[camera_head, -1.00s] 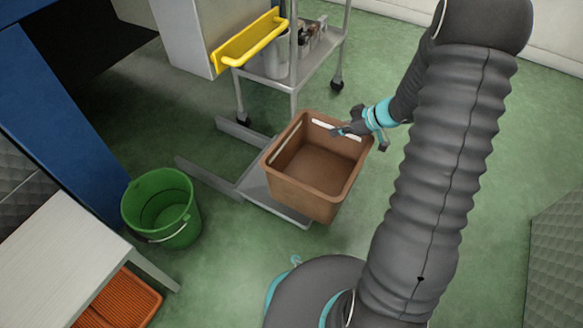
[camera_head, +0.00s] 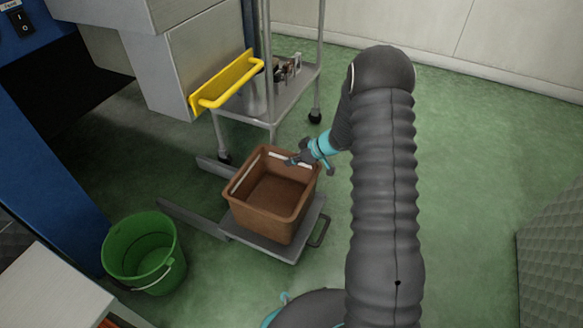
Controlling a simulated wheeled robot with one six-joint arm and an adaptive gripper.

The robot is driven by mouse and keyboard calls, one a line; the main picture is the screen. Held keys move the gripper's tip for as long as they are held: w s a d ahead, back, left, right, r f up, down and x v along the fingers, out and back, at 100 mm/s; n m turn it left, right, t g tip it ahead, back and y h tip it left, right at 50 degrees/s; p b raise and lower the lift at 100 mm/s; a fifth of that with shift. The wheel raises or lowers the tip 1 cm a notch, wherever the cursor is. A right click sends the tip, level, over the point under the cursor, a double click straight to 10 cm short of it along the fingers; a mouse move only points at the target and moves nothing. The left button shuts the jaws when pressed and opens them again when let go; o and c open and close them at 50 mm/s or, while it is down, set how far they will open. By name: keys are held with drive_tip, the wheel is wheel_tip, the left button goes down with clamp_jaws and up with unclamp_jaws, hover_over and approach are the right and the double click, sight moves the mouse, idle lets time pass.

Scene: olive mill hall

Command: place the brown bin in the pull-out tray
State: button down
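The brown bin (camera_head: 268,212) is upright and empty, over the grey pull-out tray (camera_head: 272,247). Its base lies within the tray's outline, but whether it rests on the tray or hovers just above it I cannot tell. My gripper (camera_head: 296,160) is at the bin's back right rim, by a pale slot, and appears shut on that rim. The fingertips are small and partly merge with the rim. The tray's near edge and its dark handle on the right are bare.
A green bucket (camera_head: 142,255) stands to the left of the tray. A pale tabletop (camera_head: 45,290) is at the lower left. The green floor to the right is clear.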

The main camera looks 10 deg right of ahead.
sight(291, 169)
drive_tip(key=shift+f, duration=1.65)
drive_tip(key=shift+f+b, duration=0.25)
drive_tip(key=shift+b, duration=0.1)
drive_tip(key=c, duration=1.3)
unclamp_jaws()
drive_tip(key=shift+r, duration=0.1)
